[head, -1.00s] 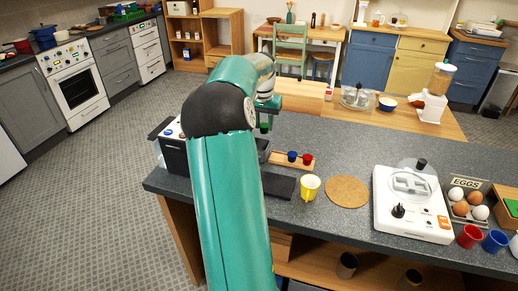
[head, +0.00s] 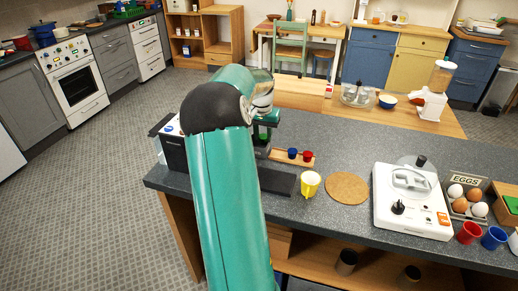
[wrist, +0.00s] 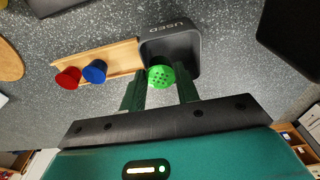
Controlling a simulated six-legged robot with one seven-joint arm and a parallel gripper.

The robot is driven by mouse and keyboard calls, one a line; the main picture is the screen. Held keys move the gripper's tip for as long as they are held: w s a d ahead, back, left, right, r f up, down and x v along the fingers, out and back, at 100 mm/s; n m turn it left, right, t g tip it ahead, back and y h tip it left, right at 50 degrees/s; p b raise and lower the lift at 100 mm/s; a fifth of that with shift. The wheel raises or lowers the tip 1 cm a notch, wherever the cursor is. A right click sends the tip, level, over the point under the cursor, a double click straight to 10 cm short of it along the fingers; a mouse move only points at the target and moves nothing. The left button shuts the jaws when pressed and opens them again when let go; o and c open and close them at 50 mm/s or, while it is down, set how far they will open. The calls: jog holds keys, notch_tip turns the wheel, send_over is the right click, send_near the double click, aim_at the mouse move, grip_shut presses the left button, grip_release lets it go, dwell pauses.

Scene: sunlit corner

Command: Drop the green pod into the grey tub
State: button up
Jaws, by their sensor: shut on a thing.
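The green pod (wrist: 160,77), round with dark holes in its face, is between the two fingers of my gripper (wrist: 160,92) in the wrist view. My gripper is shut on it. The grey tub (wrist: 185,54), dark and marked USED, is just beyond the fingertips. The pod overlaps the tub's near side in this view; I cannot tell its height above the rim.
A wooden rack (wrist: 112,60) beside the tub holds a blue pod (wrist: 95,72) and a red pod (wrist: 68,78). On the counter (head: 330,140) are a yellow cup (head: 310,184), a round cork mat (head: 346,188) and a white appliance (head: 410,205). A dark machine (head: 172,148) stands left of my arm.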

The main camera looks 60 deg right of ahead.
jog(key=o, duration=1)
jog(key=r, duration=0.4)
jog(key=a+r, duration=0.1)
jog(key=r, duration=0.8)
jog(key=shift+s+a+r, duration=0.2)
jog(key=shift+a+r, duration=0.1)
jog(key=shift+r, duration=0.05)
